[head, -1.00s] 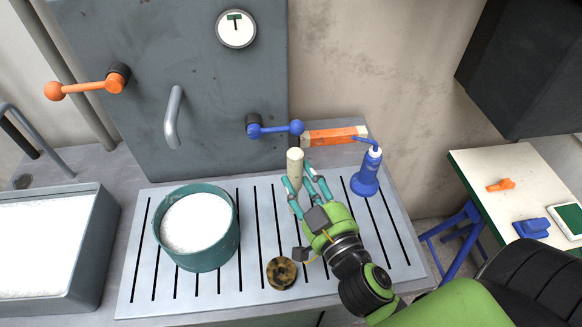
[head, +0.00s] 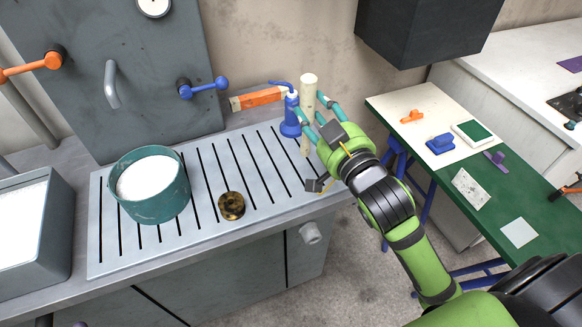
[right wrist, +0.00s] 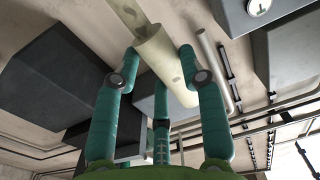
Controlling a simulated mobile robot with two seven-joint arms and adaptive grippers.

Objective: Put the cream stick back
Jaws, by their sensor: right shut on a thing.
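The cream stick (head: 308,88) stands upright in my right gripper (head: 318,118), in the head view. The gripper is shut on it, and the stick is in front of the wall, to the right of the blue bottle (head: 291,118). Part of the stick is hidden by the fingers in the head view. My left gripper is not in view.
A teal pot (head: 125,200) of white powder and a mottled ring (head: 231,206) stand on the slotted plate (head: 200,238). A green-and-cream table (head: 420,165) with small tools is at the right, past a floor gap.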

